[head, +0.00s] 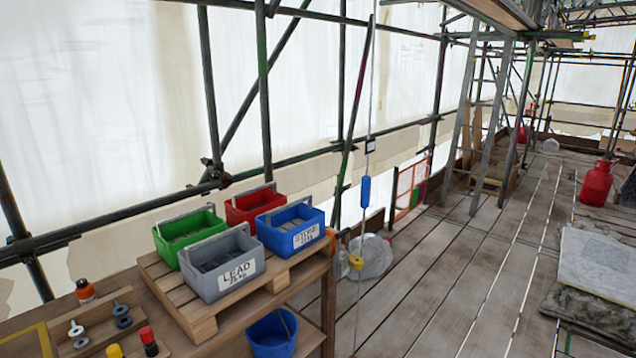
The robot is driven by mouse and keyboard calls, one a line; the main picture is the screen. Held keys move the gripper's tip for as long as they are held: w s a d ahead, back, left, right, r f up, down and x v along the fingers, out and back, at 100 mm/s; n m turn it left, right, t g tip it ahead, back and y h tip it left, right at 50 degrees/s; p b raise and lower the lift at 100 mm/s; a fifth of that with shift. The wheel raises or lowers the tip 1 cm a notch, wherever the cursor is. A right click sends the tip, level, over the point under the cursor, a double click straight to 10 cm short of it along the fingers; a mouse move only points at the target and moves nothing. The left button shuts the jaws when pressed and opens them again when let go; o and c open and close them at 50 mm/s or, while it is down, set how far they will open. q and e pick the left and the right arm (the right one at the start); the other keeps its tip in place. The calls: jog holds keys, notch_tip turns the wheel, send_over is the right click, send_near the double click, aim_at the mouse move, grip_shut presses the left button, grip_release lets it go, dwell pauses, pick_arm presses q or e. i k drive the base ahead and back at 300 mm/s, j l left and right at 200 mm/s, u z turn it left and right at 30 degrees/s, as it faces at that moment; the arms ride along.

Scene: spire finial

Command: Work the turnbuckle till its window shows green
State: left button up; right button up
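A thin, near-vertical cable or rod (372,80) runs down from the top of the head view, right of the workbench. A small pale block with a dark frame (370,146) sits on it. Below is a blue cylindrical body (366,191), and lower down a yellow piece (356,262). One of these fittings may be the turnbuckle; I cannot tell which. No green window can be made out on them at this size. Neither gripper is in view.
A wooden pallet (160,273) on the bench holds green, red, grey "LEAD" and blue "STONE" tubs (290,229). A blue bucket (271,336) is below. Scaffold tubes stand behind. A ladder (487,120) and red cylinder (597,183) stand farther back. The middle plank floor is clear.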

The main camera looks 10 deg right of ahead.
aim_at(366, 185)
jog(key=i+l+u, duration=0.15)
jog(key=l, duration=0.15)
jog(key=i+l+u, duration=0.15)
jog(key=l, duration=0.2)
jog(key=i+l+u, duration=0.2)
jog(key=l, duration=0.15)
jog(key=i+l, duration=0.1)
jog(key=l, duration=0.35)
jog(key=i+l+u, duration=0.1)
jog(key=l, duration=0.3)
jog(key=i+l, duration=0.15)
jog(key=l, duration=0.3)
jog(key=i+l+u, duration=0.1)
jog(key=l, duration=0.3)
jog(key=i+l, duration=0.1)
jog(key=l, duration=0.35)
